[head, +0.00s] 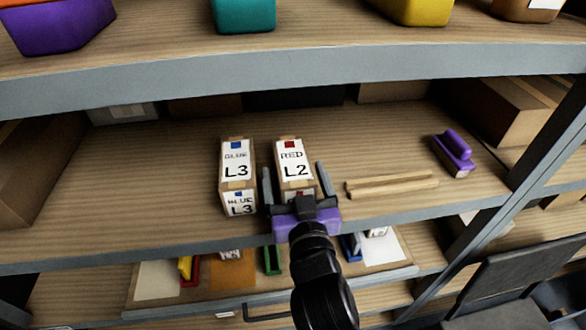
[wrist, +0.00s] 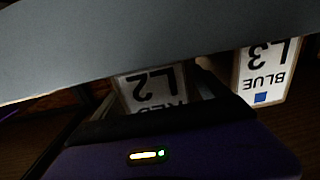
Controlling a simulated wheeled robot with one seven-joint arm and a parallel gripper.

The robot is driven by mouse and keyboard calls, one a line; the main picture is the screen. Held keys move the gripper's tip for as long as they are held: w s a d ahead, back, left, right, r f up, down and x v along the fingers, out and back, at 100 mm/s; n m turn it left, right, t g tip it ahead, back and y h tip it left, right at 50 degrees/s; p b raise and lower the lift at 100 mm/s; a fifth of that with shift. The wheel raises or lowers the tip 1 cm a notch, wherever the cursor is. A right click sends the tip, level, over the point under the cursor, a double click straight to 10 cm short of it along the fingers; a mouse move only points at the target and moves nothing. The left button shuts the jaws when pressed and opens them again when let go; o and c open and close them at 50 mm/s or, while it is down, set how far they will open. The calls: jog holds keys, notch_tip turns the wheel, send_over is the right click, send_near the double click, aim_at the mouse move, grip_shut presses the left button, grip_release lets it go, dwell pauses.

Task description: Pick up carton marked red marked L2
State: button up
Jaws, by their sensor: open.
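The carton marked RED L2 (head: 293,161) stands on the middle shelf, with a white label and a small red square on top. My gripper (head: 295,182) is open, with one finger on each side of this carton's front part. Whether the fingers touch it I cannot tell. The purple gripper body covers the lower front of the carton. In the wrist view the L2 label (wrist: 153,88) shows upside down between the fingers, partly hidden by a grey band across the top and by my gripper. The carton marked BLUE L3 (head: 237,171) stands just left of my left finger.
Wooden sticks (head: 390,184) and a purple handled object (head: 453,153) lie to the right. The upper shelf's grey edge (head: 300,85) runs overhead. A lower board (head: 150,290) holds several small items.

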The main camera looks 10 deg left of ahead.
jog(key=shift+x, duration=0.8)
jog(key=shift+c, duration=0.4)
grip_shut()
jog(key=shift+r, duration=0.25)
jog(key=shift+r, duration=0.1)
